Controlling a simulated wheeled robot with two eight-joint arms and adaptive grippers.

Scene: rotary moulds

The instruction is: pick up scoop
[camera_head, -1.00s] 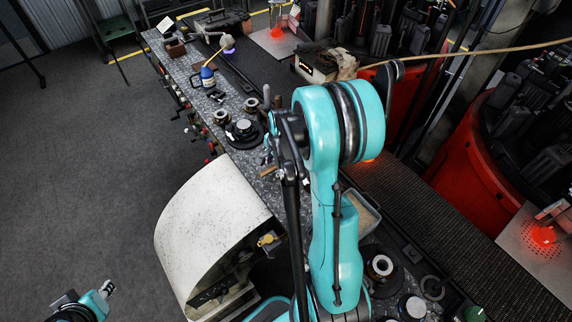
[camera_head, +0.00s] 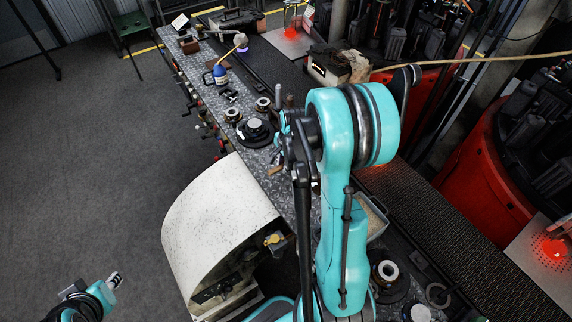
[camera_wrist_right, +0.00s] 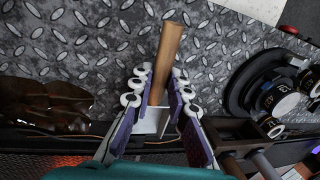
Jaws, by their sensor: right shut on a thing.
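In the right wrist view, the scoop's wooden handle (camera_wrist_right: 167,48) points away from the fingers. A pale, flat part of it (camera_wrist_right: 150,119) lies between them. My right gripper (camera_wrist_right: 160,84) is shut on the scoop where handle and pale part meet, over the diamond-plate table. In the head view my right arm hides most of that gripper, and only a small brown bit of wood (camera_head: 276,169) shows beside the arm. My left gripper (camera_head: 114,281) is at the lower left, over the floor and away from the table. Its jaw state is unclear.
The diamond-plate table (camera_head: 235,100) carries a blue bottle (camera_head: 220,75) and round dark moulds (camera_head: 255,131). A white curved cover (camera_head: 215,215) stands at its near side. A brown crumpled thing (camera_wrist_right: 45,103) lies left of the right gripper. The floor at left is clear.

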